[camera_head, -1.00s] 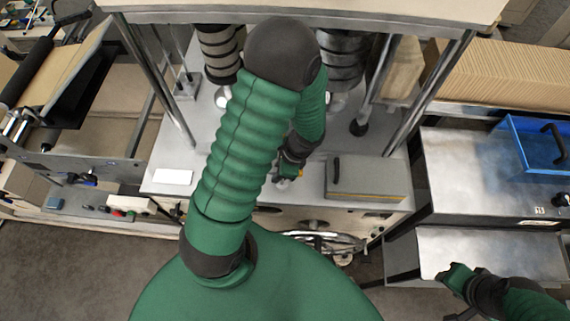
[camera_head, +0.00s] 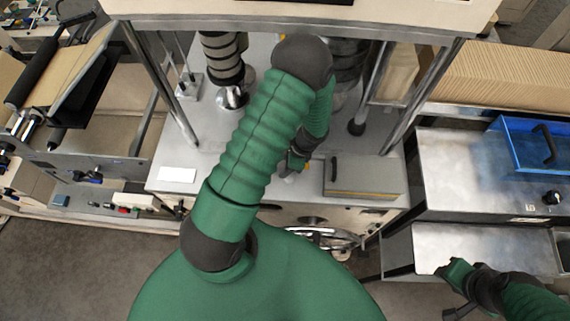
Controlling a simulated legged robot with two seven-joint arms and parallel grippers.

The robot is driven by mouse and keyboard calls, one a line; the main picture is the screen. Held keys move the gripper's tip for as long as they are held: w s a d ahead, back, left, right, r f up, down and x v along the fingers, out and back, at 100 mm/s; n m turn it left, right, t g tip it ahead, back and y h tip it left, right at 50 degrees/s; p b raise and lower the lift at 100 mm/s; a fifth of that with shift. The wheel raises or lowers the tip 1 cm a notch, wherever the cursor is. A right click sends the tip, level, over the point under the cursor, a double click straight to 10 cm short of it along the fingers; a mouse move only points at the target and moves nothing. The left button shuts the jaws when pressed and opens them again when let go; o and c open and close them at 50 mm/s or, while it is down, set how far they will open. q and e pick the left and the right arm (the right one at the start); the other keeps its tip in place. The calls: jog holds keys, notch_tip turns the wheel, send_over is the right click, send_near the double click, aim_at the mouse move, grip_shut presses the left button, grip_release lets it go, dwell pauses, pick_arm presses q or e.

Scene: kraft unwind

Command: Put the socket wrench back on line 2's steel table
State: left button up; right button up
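My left arm reaches across the middle of the head view, and its gripper (camera_head: 291,169) is low over the front of a grey steel table (camera_head: 225,160). A small pale piece shows at its fingertips; I cannot tell whether it is held or what it is. My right gripper (camera_head: 448,271) is at the lower right, over the front edge of a lower steel shelf (camera_head: 475,247). A dark, rod-like piece (camera_head: 458,312) shows below it; I cannot tell whether it is the socket wrench or whether it is held. No socket wrench can be made out clearly.
A grey box with a yellow edge (camera_head: 362,177) and a white card (camera_head: 177,175) lie on the steel table. Steel posts (camera_head: 160,85) and dark banded columns (camera_head: 222,60) stand on it. A blue tray (camera_head: 530,145) is on the right-hand steel top (camera_head: 455,175).

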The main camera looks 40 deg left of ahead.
pick_arm(q)
jog(key=shift+d+r, duration=0.1)
jog(key=shift+d, duration=0.1)
jog(key=shift+w+d+r, duration=0.15)
jog(key=shift+w+r, duration=0.05)
jog(key=shift+r, duration=0.05)
jog(key=b+v, duration=0.1)
jog(key=v, duration=0.4)
jog(key=b+v, duration=0.2)
jog(key=v, duration=0.4)
jog(key=shift+s+d+r, duration=0.15)
jog(key=shift+s+r, duration=0.05)
jog(key=shift+r, duration=0.05)
jog(key=s+d+r+n+t+h, duration=0.3)
jog(key=s+d+r+n+t, duration=0.1)
jog(key=d+n, duration=0.6)
jog(key=shift+r+t, duration=0.5)
jog(key=shift+r, duration=0.35)
pick_arm(e)
jog(key=f, duration=0.3)
jog(key=shift+s+d+f, duration=0.1)
jog(key=shift+d+f, duration=0.05)
jog(key=shift+d, duration=0.2)
pick_arm(q)
jog(key=shift+w, duration=0.1)
pick_arm(e)
jog(key=shift+w+f, duration=0.1)
jog(key=shift+w, duration=0.1)
